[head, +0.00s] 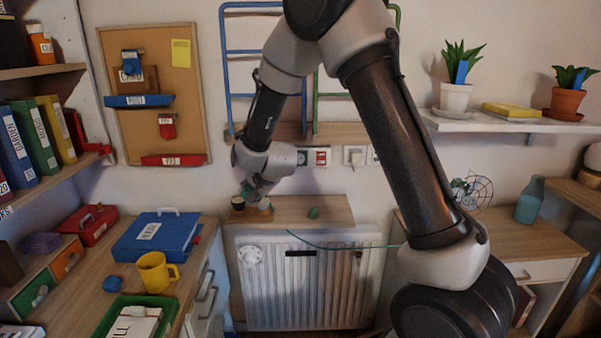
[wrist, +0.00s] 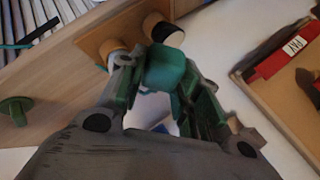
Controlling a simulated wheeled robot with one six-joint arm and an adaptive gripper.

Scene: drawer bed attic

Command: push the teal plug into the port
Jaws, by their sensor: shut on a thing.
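My gripper (wrist: 160,80) is shut on a rounded teal block, which I take to be the teal plug (wrist: 165,68). In the head view my gripper (head: 255,190) hangs over the left end of the wooden shelf above the radiator. Beside the held plug is an orange-brown wooden block (wrist: 105,40) with two short round pegs, one pale-topped and one black-topped (wrist: 160,28). I cannot tell whether the plug touches them. The port cannot be made out for certain; wall sockets (head: 320,156) show above the shelf.
A separate green knob-like piece (head: 313,213) sits on the shelf (head: 335,207); it also shows in the wrist view (wrist: 17,108). A thin teal cable (head: 340,246) crosses in front of the radiator (head: 300,285). A blue case (head: 155,240) and yellow mug (head: 155,272) stand on the left desk.

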